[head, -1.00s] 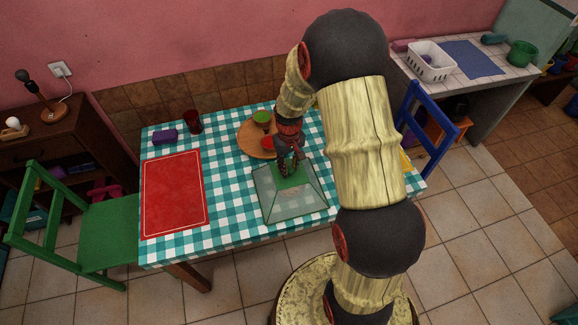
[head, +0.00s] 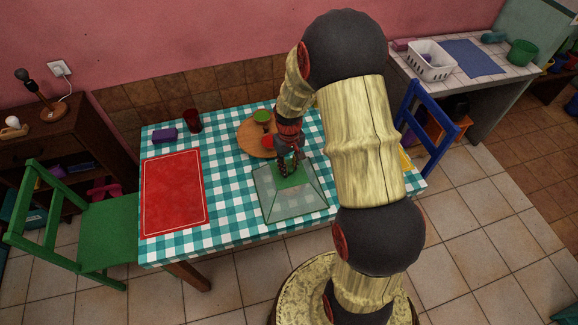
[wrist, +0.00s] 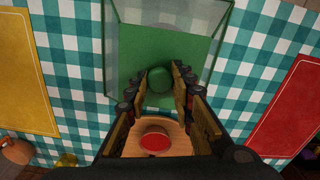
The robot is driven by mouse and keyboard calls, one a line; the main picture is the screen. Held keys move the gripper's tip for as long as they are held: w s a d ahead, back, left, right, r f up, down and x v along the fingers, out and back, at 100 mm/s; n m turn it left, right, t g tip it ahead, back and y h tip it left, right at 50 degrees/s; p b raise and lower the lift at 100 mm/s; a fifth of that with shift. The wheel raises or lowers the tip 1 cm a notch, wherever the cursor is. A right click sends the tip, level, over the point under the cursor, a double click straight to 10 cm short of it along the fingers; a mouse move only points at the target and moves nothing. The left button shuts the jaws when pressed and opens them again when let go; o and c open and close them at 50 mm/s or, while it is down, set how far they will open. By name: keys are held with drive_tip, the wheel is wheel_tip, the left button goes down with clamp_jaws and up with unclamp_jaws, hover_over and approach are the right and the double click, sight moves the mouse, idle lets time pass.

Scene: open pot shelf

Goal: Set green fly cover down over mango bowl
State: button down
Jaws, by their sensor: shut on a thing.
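The green fly cover (head: 290,202) is a see-through, sloped-sided cover with a solid green top, at the front of the checked table. My gripper (head: 289,168) is above it, with its fingers shut on the cover's green knob. In the wrist view the knob (wrist: 160,80) sits between the fingertips. I cannot tell whether the cover's rim touches the cloth. I cannot make out a mango bowl. A red bowl (wrist: 155,141) stands on the round wooden board (head: 250,148) behind the cover, with a green bowl (head: 262,116) farther back.
A red mat (head: 173,192) lies left of the cover, and a yellow mat (wrist: 24,80) lies on the other side, mostly hidden by my arm in the head view. A dark red cup (head: 193,121) and a purple block (head: 164,135) stand at the back left. Checked cloth beside the cover is clear.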

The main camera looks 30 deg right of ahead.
drive_tip(key=c, duration=1.5)
unclamp_jaws()
drive_tip(key=shift+c, duration=0.2)
drive_tip(key=shift+o, duration=0.4)
wheel_tip(320, 180, up, 12)
